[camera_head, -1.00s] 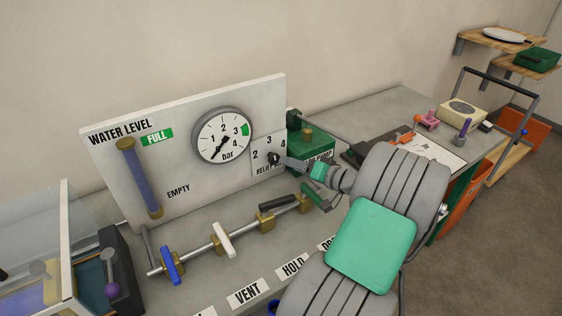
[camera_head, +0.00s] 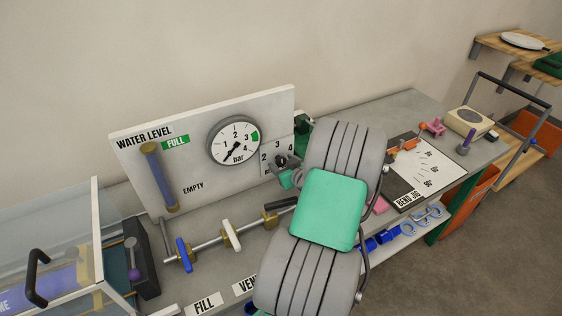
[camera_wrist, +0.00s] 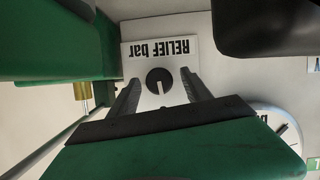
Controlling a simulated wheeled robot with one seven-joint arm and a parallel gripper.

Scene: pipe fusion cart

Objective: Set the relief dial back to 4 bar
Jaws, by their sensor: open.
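The relief dial (camera_wrist: 158,81) is a round black knob with a white pointer mark on a white plate. The wrist view shows the plate's "RELIEF bar" label upside down, and the mark points to the picture's bottom, away from the label. The plate (camera_head: 265,169) shows 2, 3 and 4 in the head view; the numbers are hidden in the wrist view. My gripper (camera_wrist: 160,77) is open, with one finger on each side of the dial in that view. I cannot tell whether the fingers touch it. In the head view my arm hides much of my gripper.
The pressure gauge (camera_head: 234,141) is left of the plate on the white panel (camera_head: 205,170). Below, a pipe carries blue (camera_head: 184,254), white (camera_head: 231,235) and black (camera_head: 280,204) valve handles. A green pump body (camera_wrist: 60,45) is close beside my gripper.

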